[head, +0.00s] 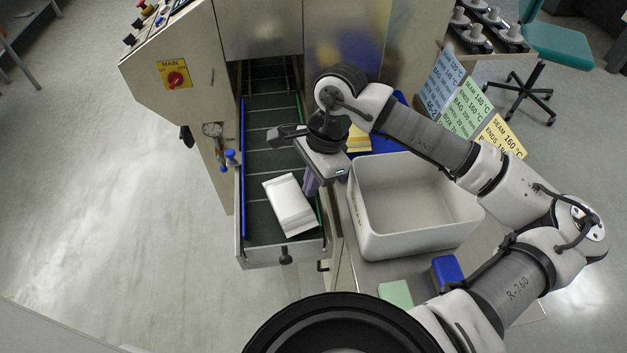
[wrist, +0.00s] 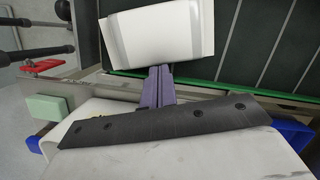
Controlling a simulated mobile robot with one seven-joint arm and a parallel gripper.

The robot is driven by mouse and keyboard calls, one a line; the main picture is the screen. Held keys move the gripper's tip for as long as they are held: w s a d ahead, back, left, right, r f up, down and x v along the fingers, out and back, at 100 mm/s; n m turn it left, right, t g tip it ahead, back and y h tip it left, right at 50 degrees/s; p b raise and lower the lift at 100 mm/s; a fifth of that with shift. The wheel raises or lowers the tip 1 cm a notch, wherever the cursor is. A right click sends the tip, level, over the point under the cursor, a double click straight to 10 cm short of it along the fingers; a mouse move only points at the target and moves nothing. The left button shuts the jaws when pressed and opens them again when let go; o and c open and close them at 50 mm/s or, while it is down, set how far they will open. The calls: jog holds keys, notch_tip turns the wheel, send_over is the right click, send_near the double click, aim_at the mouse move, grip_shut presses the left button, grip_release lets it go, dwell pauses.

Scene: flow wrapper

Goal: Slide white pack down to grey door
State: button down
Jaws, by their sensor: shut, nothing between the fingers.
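The white pack (head: 289,206) lies flat and slightly turned on the dark conveyor belt, near its front end; in the wrist view the pack (wrist: 160,35) fills the top middle. The grey metal plate across the belt's front end, which looks like the grey door (head: 262,257), has a dark knob. A small strip of belt shows between pack and plate. My gripper (head: 309,186) is shut and empty, its purple fingers beside the pack's right edge. In the wrist view the fingertips (wrist: 160,72) reach the pack's near edge; I cannot tell whether they touch.
A blue rail (head: 243,170) and a green rail (wrist: 205,83) flank the belt. A white bin (head: 415,215) stands right of the conveyor, with a green block (head: 396,293) and a blue block (head: 447,271) nearby. The machine's control panel (head: 175,78) is at the upper left.

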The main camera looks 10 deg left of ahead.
jog(key=shift+s+a+f+b, duration=0.3)
jog(key=shift+s+a+b, duration=0.2)
jog(key=shift+b, duration=0.4)
jog(key=shift+s+a+r, duration=0.1)
jog(key=shift+s+a, duration=0.1)
jog(key=shift+r, duration=0.15)
jog(key=shift+a, duration=0.1)
jog(key=shift+r, duration=0.1)
jog(key=b+v, duration=0.2)
jog(key=v, duration=1.1)
jog(key=shift+r, duration=0.35)
jog(key=shift+s+f, duration=0.1)
